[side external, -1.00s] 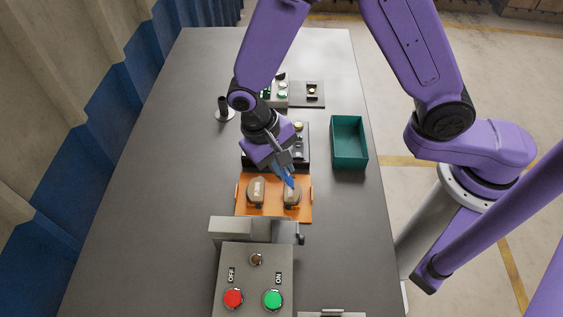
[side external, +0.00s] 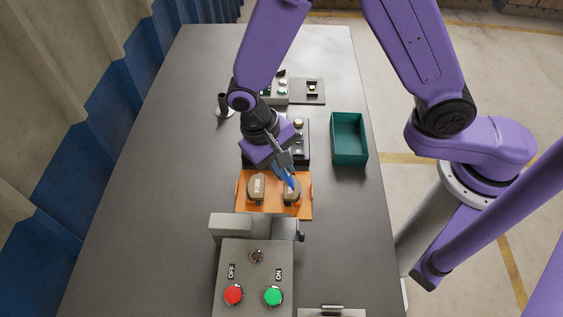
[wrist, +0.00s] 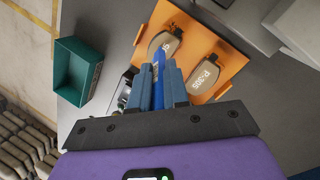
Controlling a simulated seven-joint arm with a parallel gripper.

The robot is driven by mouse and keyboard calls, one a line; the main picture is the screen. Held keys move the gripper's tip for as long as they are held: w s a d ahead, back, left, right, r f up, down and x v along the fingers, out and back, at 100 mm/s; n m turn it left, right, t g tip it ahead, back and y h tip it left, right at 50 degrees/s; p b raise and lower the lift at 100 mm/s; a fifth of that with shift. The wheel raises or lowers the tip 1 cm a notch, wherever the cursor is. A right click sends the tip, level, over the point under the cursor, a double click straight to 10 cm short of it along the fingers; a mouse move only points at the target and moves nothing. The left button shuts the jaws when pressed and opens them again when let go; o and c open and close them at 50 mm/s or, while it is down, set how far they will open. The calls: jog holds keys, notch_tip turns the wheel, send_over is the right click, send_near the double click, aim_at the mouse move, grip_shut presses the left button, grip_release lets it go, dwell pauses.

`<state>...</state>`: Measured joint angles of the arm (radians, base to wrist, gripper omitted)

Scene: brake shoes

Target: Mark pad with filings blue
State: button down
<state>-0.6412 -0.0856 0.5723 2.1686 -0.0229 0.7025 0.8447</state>
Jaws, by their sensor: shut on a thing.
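My gripper (side external: 284,172) is shut on a blue marker (wrist: 158,70), which points down at the right-hand pad in the side view. Two tan brake pads lie on an orange tray (side external: 274,209). The left pad (side external: 256,187) and the right pad (side external: 292,196) show in the side view. In the wrist view one pad (wrist: 164,44) is partly hidden behind the marker, and the other pad (wrist: 207,76) reads "P-306". The marker tip is at or just over the right pad; I cannot tell whether it touches. I cannot make out filings or a blue mark on either pad.
A green open bin (side external: 349,160) stands right of the tray. A grey vise-like block (side external: 231,229) and a control box (side external: 252,280) with red and green buttons stand in front. A dark cup (side external: 224,107) and small parts trays (side external: 312,88) are behind. The table's left side is clear.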

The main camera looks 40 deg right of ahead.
jog(key=shift+s+a, duration=0.45)
jog(key=shift+a, duration=0.05)
dwell(1.0)
notch_tip(320, 180, up, 7)
dwell(1.2)
jog(key=shift+w, duration=0.1)
